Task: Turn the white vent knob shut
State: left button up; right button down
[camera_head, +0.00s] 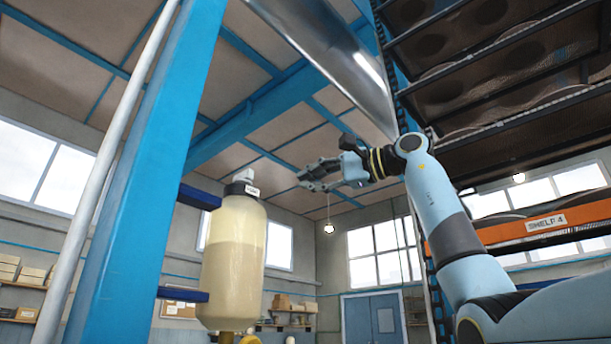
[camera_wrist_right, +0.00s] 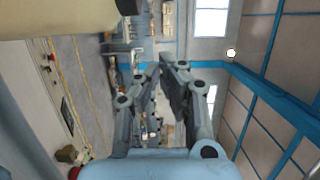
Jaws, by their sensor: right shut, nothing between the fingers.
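My right gripper (camera_head: 305,180) is raised in the middle of the head view, pointing left, with the bottle-shaped tank to its left. Its fingers are shut and hold nothing; in the right wrist view (camera_wrist_right: 160,66) the fingertips come close together over the distant room. I cannot make out a white vent knob for certain in either view. A small round white thing (camera_head: 328,228) hangs on a thin line below the gripper in the head view and looks like a lamp. A similar white ball (camera_wrist_right: 231,53) shows in the wrist view. My left gripper is not in view.
A cream-filled tank (camera_head: 232,270) is held by blue brackets beside a thick blue post (camera_head: 150,150). Dark dryer shelves (camera_head: 520,100) rise at the right, with an orange rail labelled SHELF 4 (camera_head: 575,212). A shiny metal panel (camera_head: 325,50) slants above the gripper.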

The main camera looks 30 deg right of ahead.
aim_at(246, 176)
jog(key=w+a+p, duration=0.1)
jog(key=a, duration=0.1)
jog(key=w+a+p, duration=0.2)
jog(key=a, duration=0.1)
jog(key=w+a+p, duration=0.1)
jog(key=a, duration=0.2)
jog(key=shift+w+r, duration=0.1)
jog(key=shift+w, duration=0.25)
